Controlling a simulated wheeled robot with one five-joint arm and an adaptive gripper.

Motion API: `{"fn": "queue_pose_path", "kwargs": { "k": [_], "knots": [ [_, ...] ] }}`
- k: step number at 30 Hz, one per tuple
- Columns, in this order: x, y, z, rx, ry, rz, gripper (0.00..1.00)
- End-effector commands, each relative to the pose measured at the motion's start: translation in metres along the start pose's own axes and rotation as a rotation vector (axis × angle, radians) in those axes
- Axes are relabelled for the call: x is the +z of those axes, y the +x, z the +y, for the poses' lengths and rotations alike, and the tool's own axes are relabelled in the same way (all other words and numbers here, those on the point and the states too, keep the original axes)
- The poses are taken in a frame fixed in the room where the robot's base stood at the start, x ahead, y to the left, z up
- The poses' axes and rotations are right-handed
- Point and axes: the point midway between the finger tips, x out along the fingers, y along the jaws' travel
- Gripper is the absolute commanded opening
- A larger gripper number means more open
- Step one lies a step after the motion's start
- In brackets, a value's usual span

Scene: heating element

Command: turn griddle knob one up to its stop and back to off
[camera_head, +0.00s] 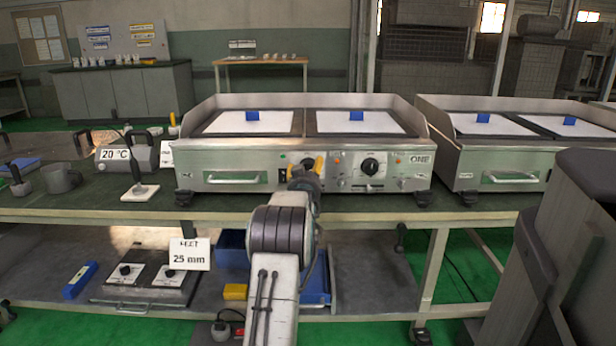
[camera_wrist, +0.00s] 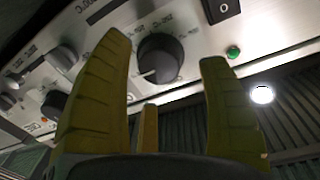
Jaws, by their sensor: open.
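The griddle marked ONE (camera_head: 416,185) stands on the bench ahead, with its knobs on the steel front panel. My gripper (camera_head: 311,167) is in front of the left part of that panel and hides most of the left knob. In the wrist view my gripper (camera_wrist: 163,50) is open, its yellow fingers on either side of a black round knob (camera_wrist: 165,55). Gaps show between the fingers and the knob. Its pale pointer line points to the lower left of that picture. I cannot tell how deep the fingertips reach. The griddle's right knob (camera_head: 369,166) is clear of the gripper.
A green lamp (camera_wrist: 233,52) and a black rocker switch (camera_wrist: 222,8) sit near the knob. Another black knob (camera_wrist: 53,104) is farther left. A second griddle (camera_head: 500,165) stands to the right. A 20 °C device (camera_head: 140,158) and a white-based tool (camera_head: 140,192) are to the left.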

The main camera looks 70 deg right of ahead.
Motion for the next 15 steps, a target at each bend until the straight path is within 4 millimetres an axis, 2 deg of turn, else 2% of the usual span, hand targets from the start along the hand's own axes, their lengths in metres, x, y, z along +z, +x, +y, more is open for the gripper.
{"fn": "queue_pose_path", "kwargs": {
  "k": [6,15],
  "knots": [
    [0.003,0.015,0.001,0.000,-0.001,0.002,0.69],
    [0.001,0.024,0.000,0.000,-0.001,0.000,0.69]
  ]
}}
